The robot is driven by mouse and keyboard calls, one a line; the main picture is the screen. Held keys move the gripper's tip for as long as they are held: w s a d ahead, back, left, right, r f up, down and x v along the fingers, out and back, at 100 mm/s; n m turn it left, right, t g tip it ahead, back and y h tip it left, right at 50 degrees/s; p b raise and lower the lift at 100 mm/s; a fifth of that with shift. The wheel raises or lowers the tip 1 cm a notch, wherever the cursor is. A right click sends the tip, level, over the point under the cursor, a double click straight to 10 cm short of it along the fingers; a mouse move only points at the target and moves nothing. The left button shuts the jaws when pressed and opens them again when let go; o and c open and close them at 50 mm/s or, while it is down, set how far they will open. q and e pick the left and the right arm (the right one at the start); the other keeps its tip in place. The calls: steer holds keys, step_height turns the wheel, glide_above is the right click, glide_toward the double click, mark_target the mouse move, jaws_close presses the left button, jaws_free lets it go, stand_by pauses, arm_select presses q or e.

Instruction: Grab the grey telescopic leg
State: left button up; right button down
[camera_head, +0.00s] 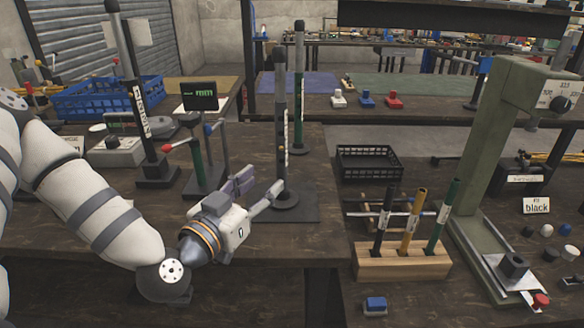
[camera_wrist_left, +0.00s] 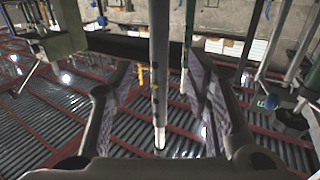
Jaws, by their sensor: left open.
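In the left wrist view the grey leg (camera_wrist_left: 160,70) runs lengthwise between the open left fingers (camera_wrist_left: 162,95), with a gap visible on both sides. I cannot tell how deep between the fingers it is. My right gripper is not in view.
A dark-and-green pole (camera_head: 299,95) stands behind the leg, and a black labelled pole (camera_head: 142,100) stands at left. A wooden rack (camera_head: 402,262) with several tubes and a green press (camera_head: 487,150) are at right. A black crate (camera_head: 369,163) lies behind the rack.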

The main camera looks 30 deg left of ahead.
mark_target(279, 168)
arm_select(q)
steer(key=w, duration=0.4)
steer(key=w+b, duration=0.1)
steer(key=w, duration=0.3)
steer(key=shift+w+a+f, duration=0.15)
steer(key=shift+w+a, duration=0.05)
steer(key=shift+w, duration=0.15)
jaws_close()
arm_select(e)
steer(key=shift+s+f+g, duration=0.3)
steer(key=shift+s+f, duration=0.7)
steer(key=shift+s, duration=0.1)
